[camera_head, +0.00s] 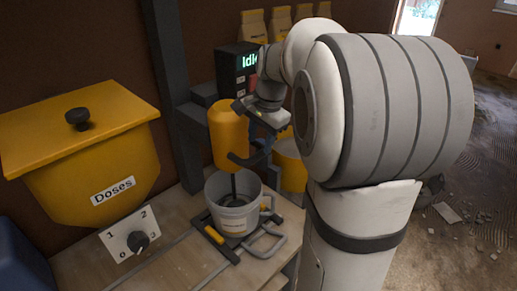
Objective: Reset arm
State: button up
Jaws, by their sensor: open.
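My one arm reaches in from the right, and its large pale links fill the right of the view. My gripper (258,112) is at the upper right side of a yellow mixer (228,138), in front of a dark control box. Its jaws are open, but their fingertips are partly hidden and I cannot tell if they touch the mixer. The mixer is upright on a dark stand, with its shaft down inside a pale grey bucket (233,217). The bucket stands on a dark base on the wooden bench.
A yellow hopper (92,178) labelled "Doses" with a dial (138,242) stands at left. The control box (232,72) reads "Idle". Paper bags (280,22) stand behind. A yellow container (291,165) is partly hidden by my arm. Debris (447,212) lies on the floor at right.

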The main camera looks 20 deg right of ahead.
jog(key=shift+s+d+r, duration=0.1)
jog(key=shift+s+r, duration=0.1)
jog(key=shift+r, duration=0.95)
jog(key=s+a+f+n, duration=0.4)
jog(key=s+a+n, duration=0.1)
jog(key=s, duration=0.4)
jog(key=s+a+f+n, duration=0.4)
jog(key=s+a+n, duration=0.2)
jog(key=s+n, duration=0.2)
jog(key=shift+s+f+n+t+h+p, duration=0.2)
jog(key=shift+s+n+t+h+p, duration=0.15)
jog(key=shift+s, duration=0.55)
